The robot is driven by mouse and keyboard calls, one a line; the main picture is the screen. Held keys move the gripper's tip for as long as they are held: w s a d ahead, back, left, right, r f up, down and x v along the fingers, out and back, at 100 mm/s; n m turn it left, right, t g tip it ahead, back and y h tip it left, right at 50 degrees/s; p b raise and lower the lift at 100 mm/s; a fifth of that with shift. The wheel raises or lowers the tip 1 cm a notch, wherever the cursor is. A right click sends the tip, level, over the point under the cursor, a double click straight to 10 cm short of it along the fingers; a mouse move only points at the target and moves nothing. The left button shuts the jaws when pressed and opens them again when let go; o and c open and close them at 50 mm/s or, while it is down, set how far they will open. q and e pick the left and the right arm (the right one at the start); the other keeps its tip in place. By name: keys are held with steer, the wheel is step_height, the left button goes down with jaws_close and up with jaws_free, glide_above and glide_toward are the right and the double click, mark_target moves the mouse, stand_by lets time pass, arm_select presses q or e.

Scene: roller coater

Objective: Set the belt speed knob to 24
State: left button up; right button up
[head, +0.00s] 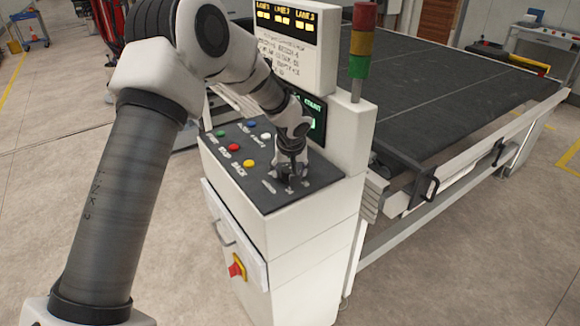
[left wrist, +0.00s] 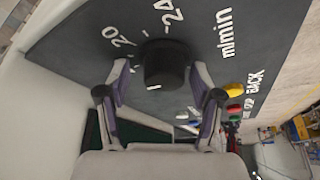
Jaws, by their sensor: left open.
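The black belt speed knob (left wrist: 164,62) stands on the dark panel between the two fingers of my left gripper (left wrist: 160,74) in the left wrist view. The fingers are open, one on each side of the knob; I cannot tell whether either touches it. The printed 20 (left wrist: 123,37), 24 (left wrist: 173,12) and m/min (left wrist: 226,34) show around the knob. In the head view my left gripper (head: 289,172) is low over the right part of the control panel (head: 262,180) and hides the knob. My right gripper is not in view.
Green (head: 219,133), red (head: 233,148), yellow (head: 249,163), blue (head: 252,124) and white (head: 266,137) buttons lie left of the gripper. A display housing (head: 300,45) and signal tower (head: 361,40) rise behind. The belt (head: 430,80) stretches away at right.

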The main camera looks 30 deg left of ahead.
arm_select(q)
steer(key=shift+s+r, duration=0.25)
steer(key=shift+c, duration=0.3)
steer(key=shift+s+r, duration=0.2)
steer(key=shift+s, duration=0.1)
steer(key=c, duration=0.6)
steer(key=shift+d, duration=0.1)
steer(key=c, duration=0.5)
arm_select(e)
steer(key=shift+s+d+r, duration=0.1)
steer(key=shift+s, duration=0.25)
